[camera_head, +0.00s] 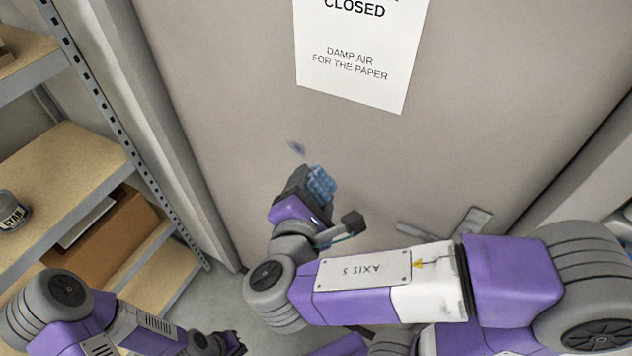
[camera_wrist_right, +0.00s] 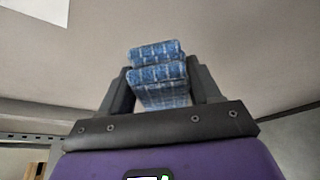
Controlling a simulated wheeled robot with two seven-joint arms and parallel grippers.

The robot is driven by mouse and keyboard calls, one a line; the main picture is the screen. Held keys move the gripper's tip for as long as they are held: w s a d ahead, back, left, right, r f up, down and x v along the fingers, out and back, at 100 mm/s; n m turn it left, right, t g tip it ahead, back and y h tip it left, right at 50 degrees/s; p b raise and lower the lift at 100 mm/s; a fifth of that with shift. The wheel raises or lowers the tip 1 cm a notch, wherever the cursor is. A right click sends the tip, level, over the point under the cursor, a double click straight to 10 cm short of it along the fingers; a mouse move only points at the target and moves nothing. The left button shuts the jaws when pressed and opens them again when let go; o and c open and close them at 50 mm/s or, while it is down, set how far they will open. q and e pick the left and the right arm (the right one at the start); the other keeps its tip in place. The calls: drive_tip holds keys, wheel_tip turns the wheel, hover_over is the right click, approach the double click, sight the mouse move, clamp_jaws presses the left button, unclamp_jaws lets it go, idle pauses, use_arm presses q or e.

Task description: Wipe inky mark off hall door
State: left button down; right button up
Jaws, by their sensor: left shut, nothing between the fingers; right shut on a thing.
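The hall door (camera_head: 470,90) is a large grey-beige surface filling most of the head view. A small smudged blue inky mark (camera_head: 296,148) is on it, below the posted notice. My right gripper (camera_head: 312,188) is shut on a folded blue patterned cloth (camera_head: 321,184), just below and right of the mark. In the right wrist view the cloth (camera_wrist_right: 158,75) sticks out between the two fingers toward the door. I cannot tell whether it touches the door. My left gripper (camera_head: 232,343) is shut and empty, low near the floor at the bottom of the head view.
A white notice (camera_head: 355,60) hangs on the door. A door handle (camera_head: 465,225) is at right, partly behind my right arm. A metal shelf unit (camera_head: 60,165) with a jar (camera_head: 12,212) and a cardboard box (camera_head: 115,240) stands at left.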

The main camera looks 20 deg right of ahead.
idle(0.4)
approach(287, 146)
drive_tip(key=a+f, duration=0.2)
drive_tip(key=a, duration=0.1)
drive_tip(key=w+d, duration=0.1)
drive_tip(key=d, duration=0.1)
drive_tip(key=w+d, duration=0.2)
drive_tip(key=shift+w+d+r, duration=0.1)
drive_tip(key=shift+w+d, duration=0.25)
drive_tip(key=shift+d, duration=0.05)
drive_tip(key=shift+w+d, duration=0.65)
drive_tip(key=shift+d, duration=0.15)
idle(0.8)
